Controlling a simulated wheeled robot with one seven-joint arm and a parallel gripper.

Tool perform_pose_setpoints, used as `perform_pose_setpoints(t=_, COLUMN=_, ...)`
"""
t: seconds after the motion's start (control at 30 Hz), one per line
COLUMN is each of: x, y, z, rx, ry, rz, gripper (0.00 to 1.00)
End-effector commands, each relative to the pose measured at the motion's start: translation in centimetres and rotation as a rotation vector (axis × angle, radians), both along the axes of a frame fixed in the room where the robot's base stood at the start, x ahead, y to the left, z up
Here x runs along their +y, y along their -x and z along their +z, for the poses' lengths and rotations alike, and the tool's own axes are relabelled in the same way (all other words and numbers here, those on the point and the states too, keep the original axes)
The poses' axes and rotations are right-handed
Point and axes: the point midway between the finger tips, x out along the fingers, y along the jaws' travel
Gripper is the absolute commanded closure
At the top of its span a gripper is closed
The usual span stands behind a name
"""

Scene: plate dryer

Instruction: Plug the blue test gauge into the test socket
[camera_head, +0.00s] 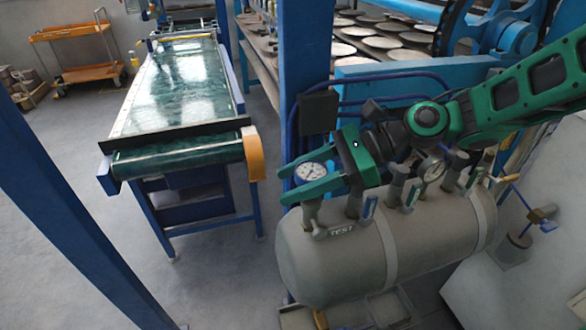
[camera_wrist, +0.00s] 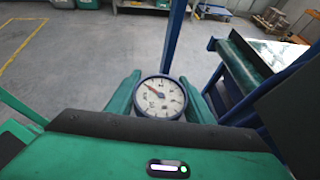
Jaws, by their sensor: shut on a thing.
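The blue test gauge (camera_head: 311,171) has a round white dial with a dark blue rim. It sits between the green fingers of my gripper (camera_head: 304,182), which are shut on it. In the wrist view the gauge dial (camera_wrist: 160,97) faces the camera with a finger on each side. The test socket (camera_head: 312,215) is a grey stub on the left end of the grey tank (camera_head: 330,262), beside a "TEST" label. The gauge is directly above the socket in the head view. The fingers hide part of its stem, so I cannot tell whether it is seated.
A blue post (camera_head: 303,80) rises behind my gripper. A conveyor table (camera_head: 180,95) stands at the left, with open floor around it.

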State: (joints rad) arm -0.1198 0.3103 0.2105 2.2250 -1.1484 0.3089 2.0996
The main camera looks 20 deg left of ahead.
Motion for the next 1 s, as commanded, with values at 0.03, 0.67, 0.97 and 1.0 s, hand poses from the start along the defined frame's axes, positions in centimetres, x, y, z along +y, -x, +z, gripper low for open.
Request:
perform_pose_setpoints(t=0.03, x=0.0, y=0.0, z=-0.4, rx=0.002, ry=0.000, rz=-0.001, gripper=0.78)
perform_pose_setpoints(t=0.67, x=-0.1, y=0.0, z=-1.6, rx=-0.001, ry=0.000, rz=0.000, gripper=0.78)
perform_pose_setpoints(t=0.97, x=-0.2, y=0.0, z=-1.5, rx=-0.001, ry=0.000, rz=0.000, gripper=0.78)
perform_pose_setpoints(t=1.0, x=-0.2, y=0.0, z=-1.5, rx=-0.001, ry=0.000, rz=-0.002, gripper=0.78)
